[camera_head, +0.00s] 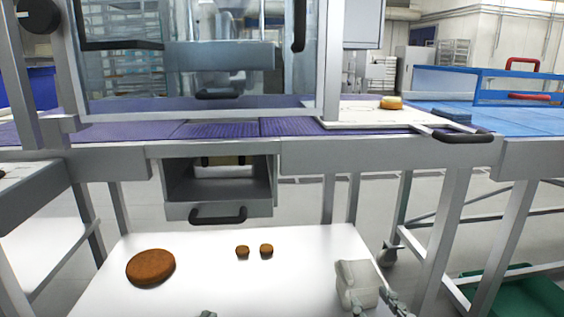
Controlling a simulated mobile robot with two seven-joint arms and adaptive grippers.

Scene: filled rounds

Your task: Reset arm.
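My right gripper (376,303) shows at the bottom edge, right of centre. Its dark fingertips are apart, low beside a pale grey-white block-like container (354,278) on the white table (210,285). I cannot tell whether the fingers touch it. Only a small tip of my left gripper (208,313) shows at the bottom edge; whether it is open or shut cannot be seen. A large round brown filled piece (150,267) lies on the table's left side. Two small brown rounds, a left one (242,252) and a right one (266,250), lie side by side near the middle.
Behind the table stands a metal conveyor frame (370,155) with a purple belt (215,130), a glass-fronted housing and an open grey drawer (218,188). A golden-brown piece (391,103) sits on a white board (370,113). A green crate (520,293) is at lower right. The table's centre front is clear.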

